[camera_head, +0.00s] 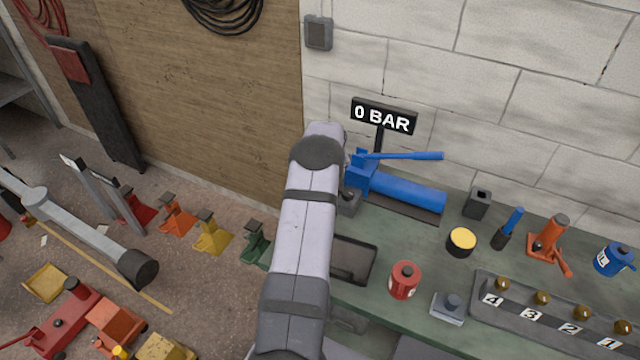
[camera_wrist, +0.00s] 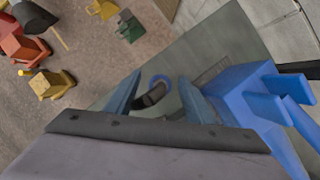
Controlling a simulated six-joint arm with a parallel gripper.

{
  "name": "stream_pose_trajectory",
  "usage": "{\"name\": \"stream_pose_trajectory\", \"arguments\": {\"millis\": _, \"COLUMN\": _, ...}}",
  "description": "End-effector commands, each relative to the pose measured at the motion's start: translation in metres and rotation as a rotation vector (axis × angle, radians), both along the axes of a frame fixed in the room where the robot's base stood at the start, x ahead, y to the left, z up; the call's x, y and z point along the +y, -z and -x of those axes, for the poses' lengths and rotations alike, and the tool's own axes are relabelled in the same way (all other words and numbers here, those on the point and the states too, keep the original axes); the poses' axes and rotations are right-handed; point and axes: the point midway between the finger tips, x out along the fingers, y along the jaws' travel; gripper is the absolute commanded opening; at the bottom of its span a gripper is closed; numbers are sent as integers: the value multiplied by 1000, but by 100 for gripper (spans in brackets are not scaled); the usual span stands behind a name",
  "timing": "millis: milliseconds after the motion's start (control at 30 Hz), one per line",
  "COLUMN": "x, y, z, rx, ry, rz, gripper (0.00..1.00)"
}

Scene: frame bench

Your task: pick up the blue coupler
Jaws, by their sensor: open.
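The blue coupler appears to be the small piece with a blue ring and dark body (camera_wrist: 151,96) in the wrist view, low over the green bench top. My gripper (camera_wrist: 159,86) is open, with one blue-grey finger on each side of this piece in the picture. I cannot tell whether the piece is between the fingers or beyond them; neither finger is seen touching it. In the head view my arm hides the gripper and this piece.
The blue hand pump (camera_head: 402,190) is close on the right in the wrist view (camera_wrist: 262,100). On the green bench (camera_head: 375,310) are a dark tray (camera_head: 353,262), a red canister (camera_head: 404,280) and a numbered rack (camera_head: 545,318). A "0 BAR" sign (camera_head: 383,116) stands behind.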

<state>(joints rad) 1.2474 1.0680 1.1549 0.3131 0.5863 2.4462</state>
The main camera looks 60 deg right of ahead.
Motion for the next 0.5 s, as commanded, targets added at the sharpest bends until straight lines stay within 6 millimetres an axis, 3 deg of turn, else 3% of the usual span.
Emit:
{"name": "stream_pose_trajectory", "arguments": {"millis": 333, "x": -1, "y": 4, "z": -1, "rx": 0, "ry": 0, "rz": 0, "gripper": 47}}
{"name": "stream_pose_trajectory", "arguments": {"millis": 500, "x": -1, "y": 3, "z": -1, "rx": 0, "ry": 1, "rz": 0, "gripper": 6}}
